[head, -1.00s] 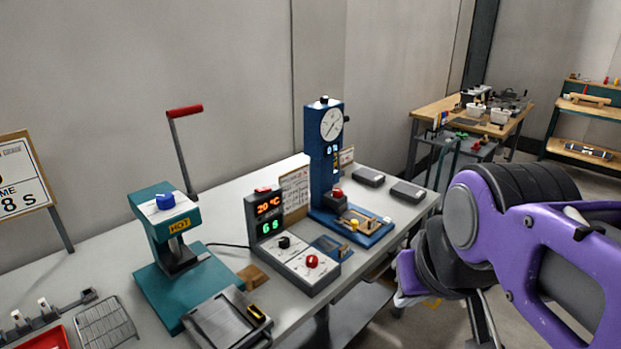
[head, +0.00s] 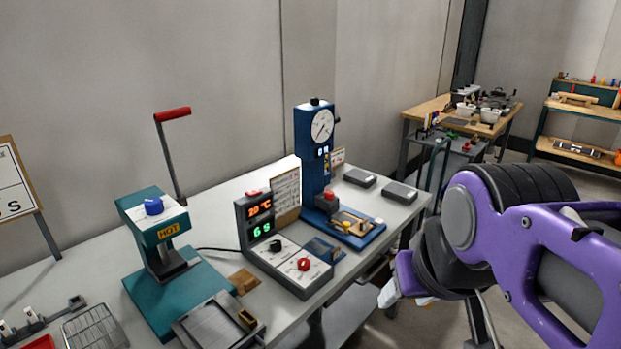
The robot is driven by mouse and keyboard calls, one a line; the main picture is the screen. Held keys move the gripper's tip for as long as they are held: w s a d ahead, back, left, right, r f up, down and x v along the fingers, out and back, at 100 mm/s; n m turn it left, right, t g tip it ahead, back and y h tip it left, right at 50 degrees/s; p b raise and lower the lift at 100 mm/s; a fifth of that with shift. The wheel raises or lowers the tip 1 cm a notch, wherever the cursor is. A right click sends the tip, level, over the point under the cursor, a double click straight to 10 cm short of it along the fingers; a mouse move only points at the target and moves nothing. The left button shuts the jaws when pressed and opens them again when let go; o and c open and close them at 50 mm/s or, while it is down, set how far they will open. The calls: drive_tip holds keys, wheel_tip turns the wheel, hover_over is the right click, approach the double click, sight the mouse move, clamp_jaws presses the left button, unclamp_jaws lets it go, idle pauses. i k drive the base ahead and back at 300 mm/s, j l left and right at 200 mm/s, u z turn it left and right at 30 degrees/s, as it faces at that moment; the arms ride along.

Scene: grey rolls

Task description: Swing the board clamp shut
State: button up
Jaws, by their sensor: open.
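A blue gauge stand (head: 316,145) with a round dial stands toward the far end of the near bench. On its blue base lies a small tan board or plate (head: 352,222) with a yellowish part beside it. This may be the board clamp, but it is too small to tell whether it is open or shut. My purple arm (head: 540,240) fills the right side, off the bench's right edge. Its jaws cannot be made out, and no gripper is seen touching anything on the bench.
A teal hot press (head: 155,205) with a raised red-handled lever (head: 172,114) stands at left. A control box (head: 262,212) with lit displays sits between it and the gauge stand. Two grey blocks (head: 400,193) lie at the bench's far end. A wire rack (head: 95,328) is front left.

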sight(347, 224)
drive_tip(key=i+l+u, duration=0.1)
drive_tip(key=i+l, duration=0.25)
drive_tip(key=i+l+u, duration=0.1)
drive_tip(key=i+l, duration=0.25)
drive_tip(key=l, duration=0.15)
drive_tip(key=i+l+u, duration=0.1)
drive_tip(key=i+l, duration=0.2)
drive_tip(key=l, duration=0.2)
